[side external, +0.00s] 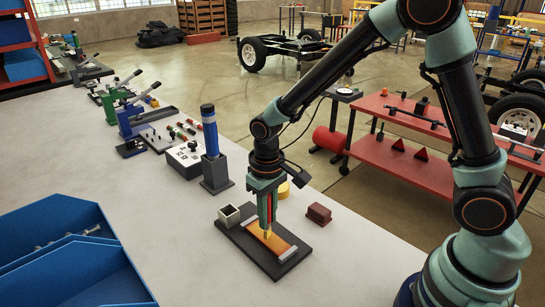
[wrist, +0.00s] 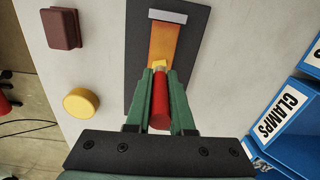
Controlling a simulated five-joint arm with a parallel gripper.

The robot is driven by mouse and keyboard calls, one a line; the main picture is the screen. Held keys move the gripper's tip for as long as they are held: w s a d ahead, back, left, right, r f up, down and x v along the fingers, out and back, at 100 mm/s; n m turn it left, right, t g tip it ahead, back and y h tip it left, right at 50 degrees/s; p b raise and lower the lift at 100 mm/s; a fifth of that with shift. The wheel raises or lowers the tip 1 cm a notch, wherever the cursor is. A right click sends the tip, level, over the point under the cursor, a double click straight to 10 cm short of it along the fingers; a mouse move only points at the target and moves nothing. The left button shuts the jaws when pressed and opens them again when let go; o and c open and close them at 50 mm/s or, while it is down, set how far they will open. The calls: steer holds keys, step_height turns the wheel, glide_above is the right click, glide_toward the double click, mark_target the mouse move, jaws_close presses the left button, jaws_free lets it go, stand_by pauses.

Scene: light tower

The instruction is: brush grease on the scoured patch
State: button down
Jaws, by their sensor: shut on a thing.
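My gripper (side external: 266,190) points down over the dark plate (side external: 282,268) and is shut on a red-handled brush (wrist: 159,112). The brush's yellow tip (side external: 267,235) is at the orange patch (side external: 275,242), which lies between two pale bars on the plate. In the wrist view the tip (wrist: 160,64) overlaps the near part of the patch (wrist: 163,42); I cannot tell whether it touches. The fingers (wrist: 158,74) flank the handle and hide the patch's near end.
A yellow disc (wrist: 82,101) and a brown-red block (wrist: 62,28) lie beside the plate. A blue cylinder in a dark holder (side external: 215,178) stands behind left. Blue bins (side external: 75,270) fill the bench's left front. The bench in front of the plate is clear.

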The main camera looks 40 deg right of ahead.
steer(key=shift+s, duration=2.75)
step_height(320, 180, up, 8)
steer(key=shift+f, duration=0.1)
